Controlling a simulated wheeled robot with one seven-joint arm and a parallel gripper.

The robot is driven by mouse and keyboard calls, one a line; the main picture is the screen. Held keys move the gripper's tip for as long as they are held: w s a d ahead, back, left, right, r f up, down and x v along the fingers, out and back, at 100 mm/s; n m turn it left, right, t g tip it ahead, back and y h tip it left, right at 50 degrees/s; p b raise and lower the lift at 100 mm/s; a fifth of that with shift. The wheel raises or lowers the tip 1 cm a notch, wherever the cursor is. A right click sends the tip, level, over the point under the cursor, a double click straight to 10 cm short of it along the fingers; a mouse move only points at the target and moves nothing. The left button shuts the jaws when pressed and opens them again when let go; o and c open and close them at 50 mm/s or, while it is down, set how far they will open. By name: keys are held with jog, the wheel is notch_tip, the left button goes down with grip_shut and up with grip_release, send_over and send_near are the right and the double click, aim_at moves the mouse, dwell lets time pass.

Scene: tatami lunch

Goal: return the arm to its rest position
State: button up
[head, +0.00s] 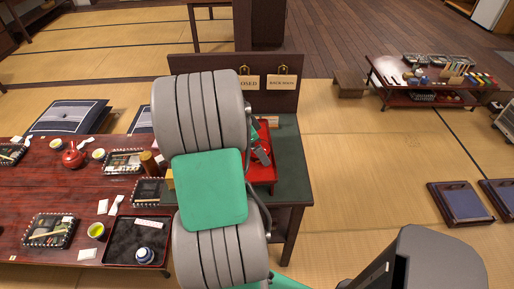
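My arm, with grey ribbed joints and green covers, rises through the middle of the head view. It stands in front of the green-topped stand and the right end of the low table. My gripper cannot be made out; the arm's own links may hide it. Small grey and dark parts show just right of the upper joint, over a red tray (264,174), and I cannot tell what they are.
A dark red low table (28,198) with dishes and a black tray (118,254) is at left. The green-topped stand (291,170) has a brown panel (312,99) with hanging signs behind it. A red shelf table (385,94) is at upper right. Tatami (370,180) between is clear.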

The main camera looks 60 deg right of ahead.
jog(key=shift+r+p, duration=1)
jog(key=shift+r, duration=0.9)
jog(key=w+a+r+n+t, duration=0.2)
jog(key=w+a+r+n, duration=0.1)
jog(key=w+a+n, duration=0.65)
jog(key=w+a+r+n+t, duration=0.2)
jog(key=w+a+r+n, duration=0.3)
jog(key=a, duration=0.7)
jog(key=s+a+n+t+y, duration=0.1)
jog(key=a+n+t+y, duration=0.1)
jog(key=a+n, duration=1)
jog(key=a+y, duration=0.1)
jog(key=a, duration=0.9)
jog(key=shift+s, duration=0.4)
